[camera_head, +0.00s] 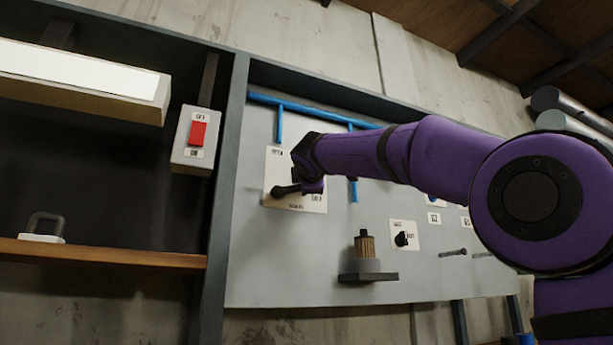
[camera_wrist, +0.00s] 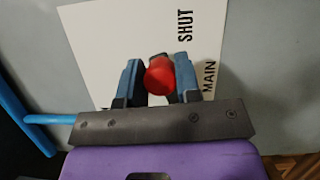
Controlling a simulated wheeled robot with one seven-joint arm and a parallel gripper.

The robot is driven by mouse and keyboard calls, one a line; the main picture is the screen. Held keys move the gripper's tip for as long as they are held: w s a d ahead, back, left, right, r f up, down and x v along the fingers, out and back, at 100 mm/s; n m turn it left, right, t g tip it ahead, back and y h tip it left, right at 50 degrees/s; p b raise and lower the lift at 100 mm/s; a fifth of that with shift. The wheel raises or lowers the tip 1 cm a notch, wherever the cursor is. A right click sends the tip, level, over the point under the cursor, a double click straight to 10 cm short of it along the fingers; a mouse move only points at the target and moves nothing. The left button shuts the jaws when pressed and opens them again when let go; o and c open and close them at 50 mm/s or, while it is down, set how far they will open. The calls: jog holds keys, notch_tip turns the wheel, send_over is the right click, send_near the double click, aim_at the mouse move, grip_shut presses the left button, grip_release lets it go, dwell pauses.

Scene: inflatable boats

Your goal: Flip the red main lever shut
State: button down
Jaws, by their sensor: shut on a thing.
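The red main lever shows as a round red knob (camera_wrist: 159,75) in the wrist view. My gripper (camera_wrist: 158,84) has one finger on each side of the knob and is shut on it. The white plate (camera_wrist: 105,45) behind carries the words SHUT and MAIN, turned sideways, to the right of the knob. In the head view my gripper (camera_head: 308,170) is at the white plate (camera_head: 275,172) on the grey panel. A dark rounded piece (camera_head: 284,191) sticks out left there. The red knob is hidden in that view, and the lever's exact angle cannot be told.
Blue pipes (camera_head: 280,122) run along the panel. A grey box with a red rocker switch (camera_head: 197,134) hangs left of the frame post. A filter on a bracket (camera_head: 367,265) and a small black knob (camera_head: 402,239) sit below my arm. A padlock-like piece (camera_head: 42,228) lies on the shelf.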

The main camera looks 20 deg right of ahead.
jog(key=shift+d+f+m+g, duration=0.2)
jog(key=shift+f+m+g, duration=0.4)
jog(key=shift+f+m, duration=0.95)
jog(key=shift+w+m, duration=0.1)
jog(key=shift+m, duration=0.15)
jog(key=c, duration=0.8)
grip_release()
jog(key=shift+r, duration=0.1)
send_near(311, 201)
jog(key=v, duration=0.6)
jog(key=shift+d+r, duration=0.15)
jog(key=shift+r, duration=0.05)
